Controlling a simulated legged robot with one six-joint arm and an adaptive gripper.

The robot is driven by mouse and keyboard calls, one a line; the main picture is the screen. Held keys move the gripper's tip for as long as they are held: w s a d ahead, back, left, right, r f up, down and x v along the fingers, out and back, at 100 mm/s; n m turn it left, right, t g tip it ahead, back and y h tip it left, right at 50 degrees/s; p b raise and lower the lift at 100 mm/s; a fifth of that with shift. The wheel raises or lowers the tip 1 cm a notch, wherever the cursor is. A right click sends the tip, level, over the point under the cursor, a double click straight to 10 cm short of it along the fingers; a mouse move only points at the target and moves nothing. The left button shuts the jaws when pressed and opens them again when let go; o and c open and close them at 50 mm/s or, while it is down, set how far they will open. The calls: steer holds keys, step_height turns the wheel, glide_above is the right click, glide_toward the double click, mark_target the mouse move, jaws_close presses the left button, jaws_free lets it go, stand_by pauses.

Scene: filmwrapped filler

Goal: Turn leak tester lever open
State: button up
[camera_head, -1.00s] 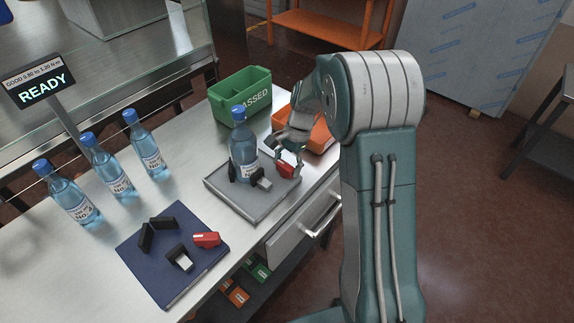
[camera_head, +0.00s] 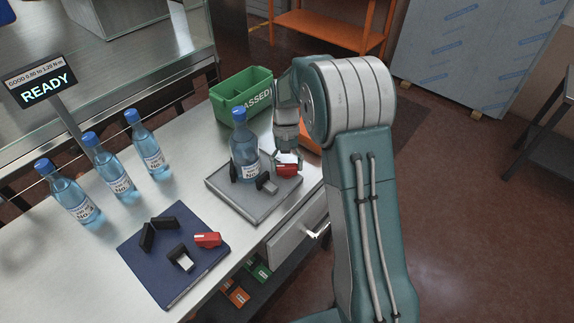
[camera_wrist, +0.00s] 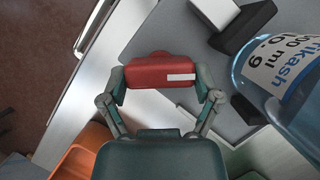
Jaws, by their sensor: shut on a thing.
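The leak tester is a grey plate (camera_head: 240,206) on the bench, with black clamps around an upright water bottle (camera_head: 244,156). A red lever (camera_head: 288,170) with a white stripe is at the plate's right side, and it shows in the middle of the wrist view (camera_wrist: 148,72). My gripper (camera_wrist: 162,84) is shut on the red lever, one finger at each end. In the head view my gripper (camera_head: 287,158) is just behind the lever and partly hidden by my arm. The bottle shows at the right of the wrist view (camera_wrist: 288,75), apart from the fingers.
A dark blue mat (camera_head: 160,285) with another red-fronted piece (camera_head: 207,240) lies at the front. Several bottles line the left, by a READY display (camera_head: 48,88). A green PASSED bin (camera_head: 230,88) stands behind the plate. An orange bin (camera_head: 312,140) is partly hidden by my arm.

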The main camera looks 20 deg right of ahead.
steer(key=shift+w+n, duration=0.1)
steer(key=shift+n, duration=0.2)
steer(key=o, duration=0.9)
steer(key=v, duration=1.1)
steer(key=shift+w+a+r, duration=0.15)
steer(key=shift+w+r, duration=0.1)
steer(key=shift+r, duration=0.1)
